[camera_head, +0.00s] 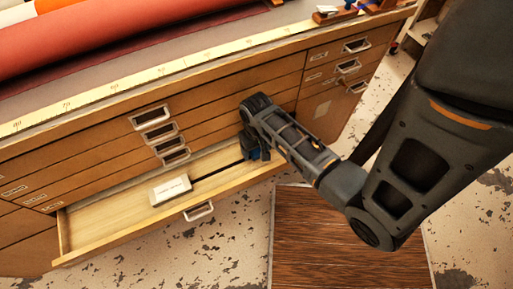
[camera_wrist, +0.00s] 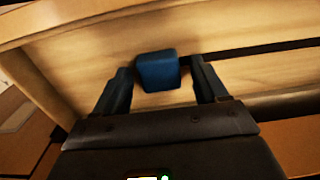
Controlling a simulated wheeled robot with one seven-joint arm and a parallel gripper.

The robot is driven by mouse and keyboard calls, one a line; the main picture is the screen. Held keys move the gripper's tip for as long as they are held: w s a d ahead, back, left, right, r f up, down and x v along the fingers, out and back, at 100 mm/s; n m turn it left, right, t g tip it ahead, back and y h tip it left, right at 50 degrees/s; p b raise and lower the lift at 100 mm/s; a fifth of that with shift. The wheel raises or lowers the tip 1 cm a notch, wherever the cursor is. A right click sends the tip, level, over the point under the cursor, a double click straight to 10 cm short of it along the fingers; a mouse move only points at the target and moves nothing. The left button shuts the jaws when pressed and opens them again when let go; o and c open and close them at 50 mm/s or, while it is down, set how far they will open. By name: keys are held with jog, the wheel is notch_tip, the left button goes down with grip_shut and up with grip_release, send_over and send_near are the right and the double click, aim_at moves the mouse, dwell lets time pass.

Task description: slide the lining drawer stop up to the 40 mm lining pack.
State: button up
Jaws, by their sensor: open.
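The lining drawer (camera_head: 120,220) is pulled open below the cabinet's closed drawers. A white lining pack (camera_head: 170,190) with small dark print lies on the drawer floor; its thickness is not readable. The blue drawer stop (camera_wrist: 157,73) shows in the wrist view, at the end of a dark slot (camera_wrist: 265,47) in the drawer floor. My gripper (camera_wrist: 158,67) is open, with one finger on either side of the stop; I cannot tell whether either touches it. In the head view my gripper (camera_head: 256,152) is low in the drawer's right part, away from the pack, and mostly hides the stop.
The cabinet top (camera_head: 225,50) carries a large red roll (camera_head: 130,38) and a yellow measuring strip (camera_head: 150,72). Closed drawers with metal handles (camera_head: 150,117) stand just above the open one. Drawer floor between pack and gripper looks clear. A brown mat (camera_head: 340,245) lies on the floor.

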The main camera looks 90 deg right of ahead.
jog(key=shift+c, duration=0.3)
grip_shut()
dwell(0.3)
